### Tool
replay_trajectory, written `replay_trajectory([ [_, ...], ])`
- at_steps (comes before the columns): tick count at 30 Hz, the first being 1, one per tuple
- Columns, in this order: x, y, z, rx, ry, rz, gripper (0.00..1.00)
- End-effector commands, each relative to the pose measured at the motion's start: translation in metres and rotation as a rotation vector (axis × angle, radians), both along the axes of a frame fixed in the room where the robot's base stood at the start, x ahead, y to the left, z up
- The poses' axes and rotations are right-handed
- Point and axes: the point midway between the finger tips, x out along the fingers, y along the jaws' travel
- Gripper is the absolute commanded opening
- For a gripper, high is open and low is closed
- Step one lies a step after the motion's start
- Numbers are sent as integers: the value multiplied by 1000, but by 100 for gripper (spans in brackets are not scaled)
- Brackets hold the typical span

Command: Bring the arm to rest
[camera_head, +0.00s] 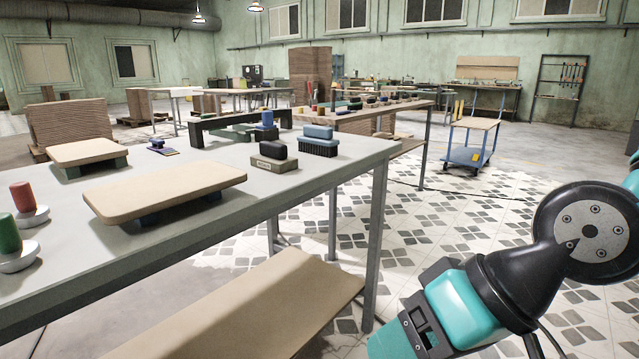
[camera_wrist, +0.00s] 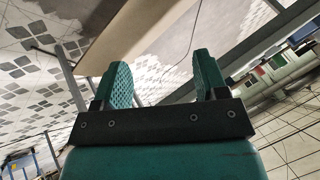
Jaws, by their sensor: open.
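My gripper shows in the wrist view (camera_wrist: 165,85), its two teal fingers spread apart with nothing between them. Behind the fingers are the patterned floor, a table leg and the edge of a brown board. In the head view my teal and black arm is at the lower right, folded, to the right of the grey table (camera_head: 330,168) and apart from it. The gripper's fingers are not visible in the head view.
On the grey table lie a tan board (camera_head: 165,188) on dark supports, a smaller board (camera_head: 86,152), brushes (camera_head: 318,140) and red and green handled tools (camera_head: 8,235). A wooden shelf (camera_head: 245,310) sits below. A blue cart (camera_head: 470,140) stands farther off. Tiled floor (camera_head: 420,220) is open.

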Motion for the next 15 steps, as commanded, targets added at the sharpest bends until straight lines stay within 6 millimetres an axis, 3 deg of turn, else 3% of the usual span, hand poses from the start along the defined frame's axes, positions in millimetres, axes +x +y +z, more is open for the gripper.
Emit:
replay_trajectory([
  [7, -39, -61, -1, -273, 77, 183, 67],
  [9, -40, -60, 26, -276, 82, 191, 67],
  [15, -40, -60, 77, -273, 83, 190, 67],
])
